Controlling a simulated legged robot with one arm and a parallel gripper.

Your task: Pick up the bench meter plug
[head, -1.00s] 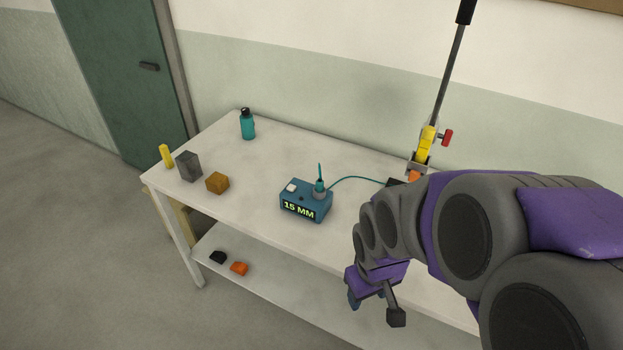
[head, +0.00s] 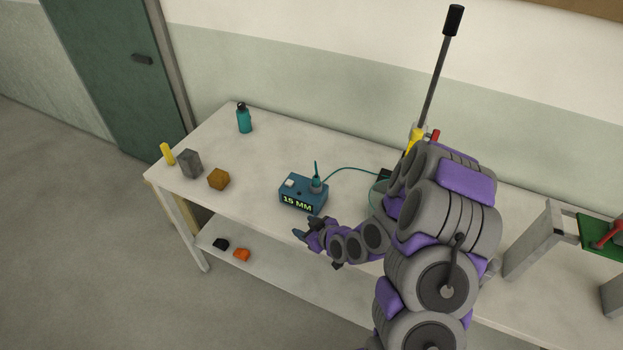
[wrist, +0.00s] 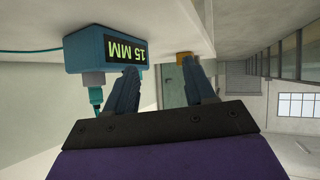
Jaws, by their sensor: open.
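The bench meter (head: 291,191) is a blue box on the table with a lit "15 MM" display. The teal plug (head: 316,180) stands upright in a grey collar on the meter's top, at its right side. In the wrist view the picture is upside down; the meter (wrist: 85,48) is at upper left and the plug (wrist: 96,96) hangs below it, left of the fingers. My gripper (head: 306,230) is in front of the meter, near the table's front edge. In the wrist view its two fingers (wrist: 163,85) are apart with nothing between them.
A teal cable (head: 350,169) runs right from the meter. A brown block (head: 218,179), grey block (head: 190,164), yellow cylinder (head: 167,154) and teal bottle (head: 243,119) stand left. A green-topped stand (head: 600,236) is at far right. Small black and orange pieces lie on the lower shelf.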

